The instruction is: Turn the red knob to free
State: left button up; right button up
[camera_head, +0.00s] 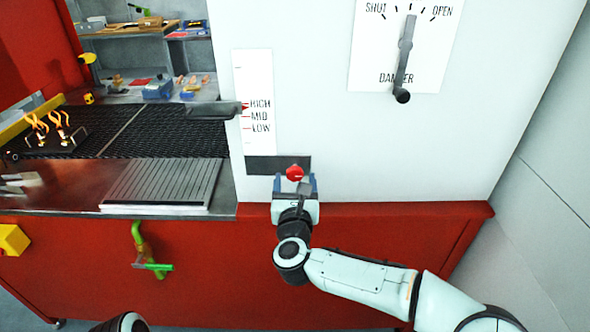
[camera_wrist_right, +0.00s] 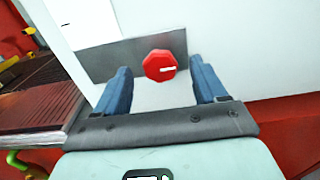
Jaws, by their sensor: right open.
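The red knob (camera_head: 294,173) sits on a dark plate (camera_head: 262,165) low on the white panel. In the right wrist view the knob (camera_wrist_right: 160,66) is eight-sided, with a short white mark from its middle toward the right. My right gripper (camera_head: 295,184) is open just in front of and below the knob. In the wrist view its blue fingers (camera_wrist_right: 161,82) stand to either side of the knob, with gaps to both; whether the knob is between them in depth I cannot tell. No "free" label is readable. My left gripper does not show.
A mesh belt (camera_head: 150,135) and ridged plate (camera_head: 160,184) lie left. A red ledge (camera_head: 400,212) runs below the panel.

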aim_at(295, 175)
jog(key=shift+w+p, duration=0.4)
jog(key=shift+w, duration=1.65)
jog(key=c, duration=1)
